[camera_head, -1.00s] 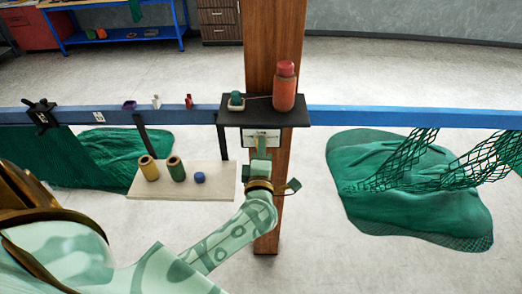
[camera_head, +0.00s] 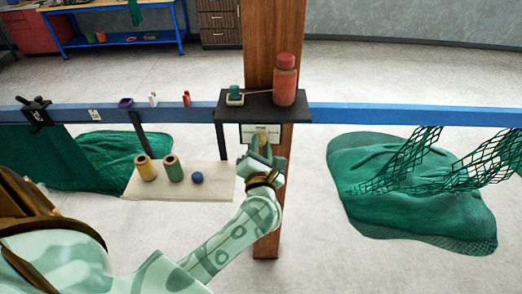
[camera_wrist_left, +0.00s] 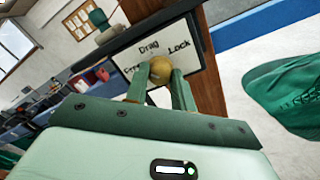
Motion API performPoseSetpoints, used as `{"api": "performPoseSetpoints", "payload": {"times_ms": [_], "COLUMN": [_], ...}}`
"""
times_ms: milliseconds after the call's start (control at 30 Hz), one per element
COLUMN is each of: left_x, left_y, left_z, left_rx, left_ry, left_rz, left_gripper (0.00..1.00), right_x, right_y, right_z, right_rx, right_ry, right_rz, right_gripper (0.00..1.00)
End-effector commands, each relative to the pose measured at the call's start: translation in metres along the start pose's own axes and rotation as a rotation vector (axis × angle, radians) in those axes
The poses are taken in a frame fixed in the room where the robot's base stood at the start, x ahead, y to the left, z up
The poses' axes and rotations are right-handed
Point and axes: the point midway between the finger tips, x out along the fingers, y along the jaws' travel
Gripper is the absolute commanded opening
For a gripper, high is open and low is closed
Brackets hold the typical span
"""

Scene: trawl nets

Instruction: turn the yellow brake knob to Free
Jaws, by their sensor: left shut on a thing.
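The yellow brake knob (camera_wrist_left: 160,68) is round and sits at the lower part of a white label plate (camera_wrist_left: 158,47). The plate reads Drag at the top and Lock to the right; a word to the left is partly covered. My left gripper (camera_wrist_left: 159,76) is shut on the knob, one finger on each side. In the head view the left gripper (camera_head: 262,146) is at the plate (camera_head: 262,131) on the wooden post, and its fingers mostly hide the knob. I cannot tell where the knob points. My right gripper is not in view.
A black shelf (camera_head: 232,113) above the plate carries a red bottle (camera_head: 285,82) and a small green item (camera_head: 236,93). A pale board (camera_head: 150,190) with spools and a blue ball is left of my wrist. A blue rail (camera_head: 400,116) crosses behind; green netting (camera_head: 400,185) lies right.

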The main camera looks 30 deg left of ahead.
Motion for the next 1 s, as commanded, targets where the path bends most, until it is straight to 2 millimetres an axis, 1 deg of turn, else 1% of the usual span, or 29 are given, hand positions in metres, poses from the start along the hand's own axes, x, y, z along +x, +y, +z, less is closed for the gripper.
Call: {"api": "performPoseSetpoints", "payload": {"times_ms": [33,100,400,600,1000], "left_x": [-0.001,-0.001,-0.001,-0.001,-0.001], "left_y": [-0.003,-0.003,-0.003,-0.002,-0.002], "left_z": [-0.004,-0.004,-0.003,-0.002,-0.002], "left_rx": [-0.040,-0.094,-0.268,-0.324,-0.344], "left_ry": [0.006,0.007,0.011,0.013,0.015], "left_rz": [-0.002,-0.001,0.002,0.004,0.004], "left_gripper": [0.02,0.02,0.02,0.02,0.02], "right_x": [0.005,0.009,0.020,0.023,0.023], "right_y": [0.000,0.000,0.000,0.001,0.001], "right_z": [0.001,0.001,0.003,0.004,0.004], "right_rx": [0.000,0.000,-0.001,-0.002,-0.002], "right_ry": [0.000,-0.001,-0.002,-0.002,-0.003], "right_rz": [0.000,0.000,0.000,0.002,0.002], "right_gripper": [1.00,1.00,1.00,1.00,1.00]}}
